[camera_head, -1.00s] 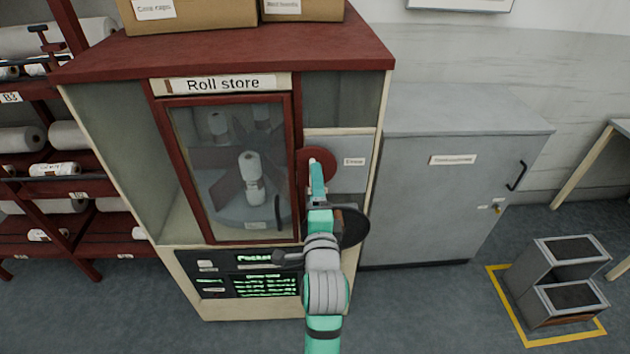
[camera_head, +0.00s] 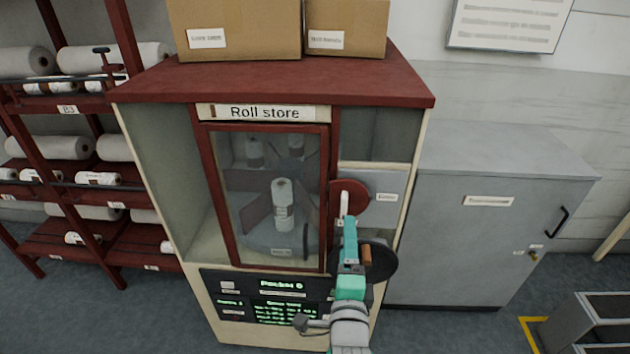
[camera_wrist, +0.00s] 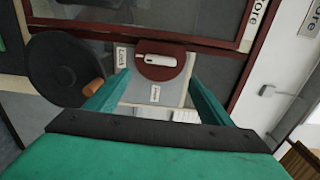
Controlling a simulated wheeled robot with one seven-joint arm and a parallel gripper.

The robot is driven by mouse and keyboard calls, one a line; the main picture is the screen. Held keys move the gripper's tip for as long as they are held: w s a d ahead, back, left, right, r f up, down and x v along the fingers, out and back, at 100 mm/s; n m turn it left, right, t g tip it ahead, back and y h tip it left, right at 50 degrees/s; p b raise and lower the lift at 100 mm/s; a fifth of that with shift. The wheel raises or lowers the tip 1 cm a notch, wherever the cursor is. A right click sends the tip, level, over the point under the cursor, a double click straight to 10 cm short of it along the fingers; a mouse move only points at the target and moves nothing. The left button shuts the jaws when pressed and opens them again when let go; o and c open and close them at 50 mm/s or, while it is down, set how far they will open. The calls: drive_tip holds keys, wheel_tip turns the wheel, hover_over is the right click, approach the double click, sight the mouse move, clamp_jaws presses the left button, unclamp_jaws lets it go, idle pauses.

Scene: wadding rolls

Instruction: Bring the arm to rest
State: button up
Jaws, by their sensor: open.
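My gripper (camera_wrist: 152,95) shows in the wrist view as two teal fingers spread wide with nothing between them. Beyond the fingertips is a red disc (camera_wrist: 160,62) with a white handle (camera_wrist: 154,60) on the front of the roll store. In the head view my arm reaches up from the bottom to the front of the roll store (camera_head: 265,112), its end just below the red disc (camera_head: 353,192). I cannot tell from the head view how far the fingers are from the handle. A white roll (camera_head: 282,205) stands behind the cabinet's closed glass door.
A black round wheel (camera_head: 380,262) with an orange-brown knob (camera_wrist: 94,86) is close beside my gripper. A grey cabinet (camera_head: 480,230) stands to the right, a red rack of rolls (camera_head: 75,180) to the left. Boxes (camera_head: 240,28) sit on the store. A step stool (camera_head: 600,325) is at lower right.

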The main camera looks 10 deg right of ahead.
drive_tip(key=s+a+f+n+g+y, duration=0.1)
drive_tip(key=s+a+f+n+y, duration=0.1)
drive_tip(key=s+a+f+n, duration=0.55)
drive_tip(key=s+a+f+n+y, duration=0.1)
drive_tip(key=s+a+f+n, duration=0.1)
drive_tip(key=s+f+n, duration=0.6)
drive_tip(key=s+a+f+n+y, duration=0.1)
drive_tip(key=s+a+f+n, duration=0.2)
drive_tip(key=s, duration=0.6)
drive_tip(key=s+a+f+n+g+y, duration=0.1)
drive_tip(key=s+a+f+n, duration=0.2)
drive_tip(key=s, duration=0.7)
drive_tip(key=shift+a, duration=0.9)
drive_tip(key=shift+c, duration=0.6)
